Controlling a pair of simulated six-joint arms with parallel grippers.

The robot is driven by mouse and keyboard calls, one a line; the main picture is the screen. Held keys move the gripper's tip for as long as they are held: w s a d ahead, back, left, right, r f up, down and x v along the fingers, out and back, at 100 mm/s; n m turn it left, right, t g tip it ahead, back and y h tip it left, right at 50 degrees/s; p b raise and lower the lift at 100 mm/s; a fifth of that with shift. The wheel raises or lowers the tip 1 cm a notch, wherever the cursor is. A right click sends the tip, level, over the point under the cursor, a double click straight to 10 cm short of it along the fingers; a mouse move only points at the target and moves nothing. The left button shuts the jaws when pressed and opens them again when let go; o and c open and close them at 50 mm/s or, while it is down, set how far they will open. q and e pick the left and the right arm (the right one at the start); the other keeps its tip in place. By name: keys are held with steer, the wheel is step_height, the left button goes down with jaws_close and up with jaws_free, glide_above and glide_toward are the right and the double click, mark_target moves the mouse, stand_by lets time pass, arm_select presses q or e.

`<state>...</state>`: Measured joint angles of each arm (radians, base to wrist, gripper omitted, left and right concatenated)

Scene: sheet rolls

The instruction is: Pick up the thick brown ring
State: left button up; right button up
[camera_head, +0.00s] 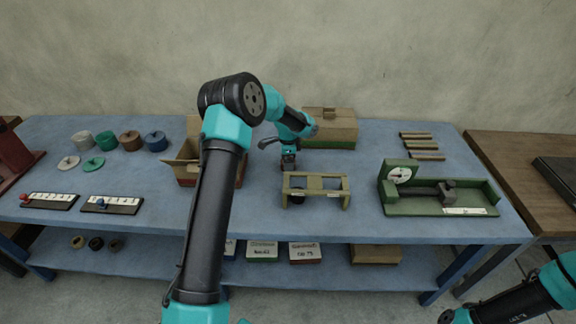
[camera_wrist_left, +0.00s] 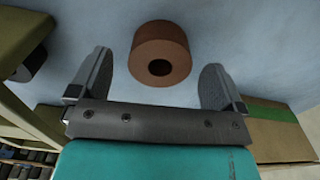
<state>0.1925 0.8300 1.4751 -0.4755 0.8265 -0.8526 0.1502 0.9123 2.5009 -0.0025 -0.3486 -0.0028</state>
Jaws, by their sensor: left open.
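The thick brown ring (camera_wrist_left: 147,48) lies on the blue tabletop in the left wrist view, its dark hole facing the camera. I cannot pick it out in the head view, where my left arm and gripper cover part of the table. My left gripper (camera_wrist_left: 158,62) is open, with one finger on each side of the ring in the picture. Gaps show between ring and fingers, and I cannot tell the remaining depth. In the head view my left gripper (camera_head: 288,166) points down behind the wooden stand. My right gripper is out of view; only part of that arm shows at lower right.
The wooden stand (camera_head: 316,180), holding a dark roll, is close in front of the left gripper. A green-and-brown box (camera_head: 330,141) stands behind it. An open carton (camera_head: 188,172) is to the left, a green gauge fixture (camera_head: 440,206) to the right. Several coloured rolls (camera_head: 130,141) stand far left.

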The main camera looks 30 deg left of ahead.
arm_select(q)
step_height(320, 180, down, 2)
steer(key=shift+f, duration=0.1)
stand_by(0.4)
steer(key=c, duration=1)
